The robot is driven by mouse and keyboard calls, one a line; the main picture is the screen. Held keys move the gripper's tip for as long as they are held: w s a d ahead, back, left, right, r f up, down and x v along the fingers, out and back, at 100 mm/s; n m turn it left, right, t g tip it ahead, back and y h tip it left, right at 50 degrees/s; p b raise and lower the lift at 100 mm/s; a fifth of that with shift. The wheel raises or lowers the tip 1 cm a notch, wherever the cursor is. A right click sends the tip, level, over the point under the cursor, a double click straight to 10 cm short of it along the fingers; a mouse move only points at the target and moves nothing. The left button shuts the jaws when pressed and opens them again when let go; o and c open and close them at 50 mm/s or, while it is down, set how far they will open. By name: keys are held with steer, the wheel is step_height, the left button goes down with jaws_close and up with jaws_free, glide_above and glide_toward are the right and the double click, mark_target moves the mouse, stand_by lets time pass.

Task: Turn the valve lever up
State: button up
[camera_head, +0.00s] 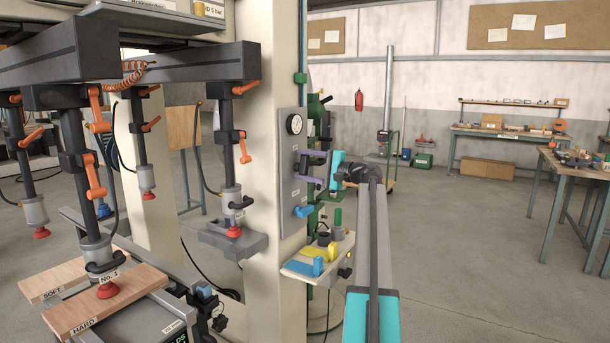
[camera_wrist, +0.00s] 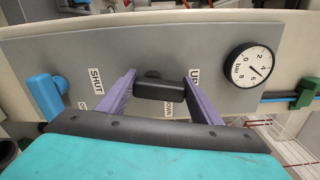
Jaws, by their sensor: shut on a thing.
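A grey panel (camera_head: 290,165) is on the side of a cream pillar, and it fills much of the wrist view (camera_wrist: 215,55). A short black lever (camera_wrist: 160,90) stands out from its middle. An "UP" label (camera_wrist: 194,75) is at its right end in the wrist view, and a "DOWN" label (camera_wrist: 167,105) is below it. My gripper (camera_wrist: 160,78) has purple fingers, one at each end of the lever, and is shut on it. In the head view my gripper (camera_head: 308,165) reaches the panel from the right. The lever's root is partly hidden.
A round gauge (camera_wrist: 249,64) is above the lever on the panel. A blue handle (camera_wrist: 46,97) by "SHUT" and "OPEN" labels is lower down; it also shows in the head view (camera_head: 303,211). A shelf with yellow and blue parts (camera_head: 320,258) juts out below. Floor at right is clear.

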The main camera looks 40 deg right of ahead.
steer(key=shift+a+f+n+b, duration=0.1)
steer(key=shift+a+n+b, duration=0.05)
steer(key=shift+n+b, duration=0.85)
steer(key=o, duration=1.1)
steer(key=shift+c, duration=0.2)
steer(key=shift+s, duration=0.2)
steer(key=v, duration=1.3)
steer(key=shift+s+b, duration=0.25)
steer(key=shift+b, duration=0.05)
